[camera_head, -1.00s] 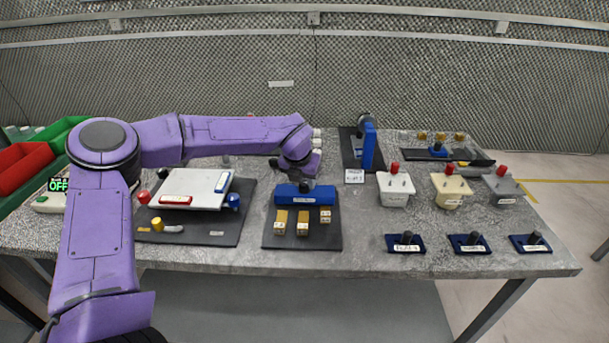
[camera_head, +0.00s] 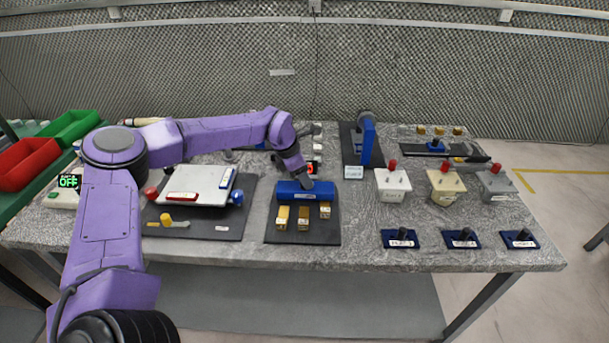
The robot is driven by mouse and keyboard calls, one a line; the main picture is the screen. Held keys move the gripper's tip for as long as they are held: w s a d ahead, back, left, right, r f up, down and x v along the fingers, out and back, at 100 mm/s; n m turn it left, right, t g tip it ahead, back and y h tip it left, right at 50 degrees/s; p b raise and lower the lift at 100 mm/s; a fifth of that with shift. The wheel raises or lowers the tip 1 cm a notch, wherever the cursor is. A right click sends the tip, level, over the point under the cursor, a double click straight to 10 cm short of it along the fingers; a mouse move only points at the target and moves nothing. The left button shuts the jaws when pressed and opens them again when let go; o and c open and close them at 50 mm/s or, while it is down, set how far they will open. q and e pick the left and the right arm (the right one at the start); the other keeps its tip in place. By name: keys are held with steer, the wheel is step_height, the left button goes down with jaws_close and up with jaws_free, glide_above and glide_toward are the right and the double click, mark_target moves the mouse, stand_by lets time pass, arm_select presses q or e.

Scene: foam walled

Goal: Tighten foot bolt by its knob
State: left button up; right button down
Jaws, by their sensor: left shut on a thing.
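A blue block (camera_head: 318,192) sits at the back of a dark grey board (camera_head: 278,236) near the middle of the table. My left gripper (camera_head: 306,183) comes down from behind, slightly tilted, to the top of this block. It is shut on a small dark knob there, and the gripper mostly hides the knob. Several yellow-tan labelled blocks (camera_head: 303,216) stand in front of the blue block. Their labels are too small to read. I cannot tell from a label which knob belongs to the foot bolt. My right gripper is not in view.
A grey plate (camera_head: 195,184) with coloured handles stands on another dark board to the left. White (camera_head: 392,187), cream (camera_head: 444,188) and grey (camera_head: 494,187) boxes with red knobs stand at right, behind blue bases with black knobs (camera_head: 402,234). A blue upright fixture (camera_head: 368,143) stands behind.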

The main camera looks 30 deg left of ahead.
arm_select(q)
steer(key=m, duration=0.2)
steer(key=shift+f+m+g+h+b, duration=0.1)
steer(key=shift+m+g+h+b, duration=0.2)
steer(key=shift+m+h+b, duration=0.1)
steer(key=shift+w+a+m+g+h+b, duration=0.1)
steer(key=shift+m+g+h+b, duration=0.4)
steer(key=shift+m, duration=1.3)
steer(key=shift+g+y, duration=0.3)
steer(key=o, duration=1)
steer(key=shift+o, duration=0.2)
steer(key=shift+a+r, duration=0.15)
steer(key=shift+r, duration=0.3)
steer(key=b+v, duration=0.1)
steer(key=v, duration=0.8)
steer(key=shift+a+r, duration=0.2)
steer(key=shift+r, duration=0.1)
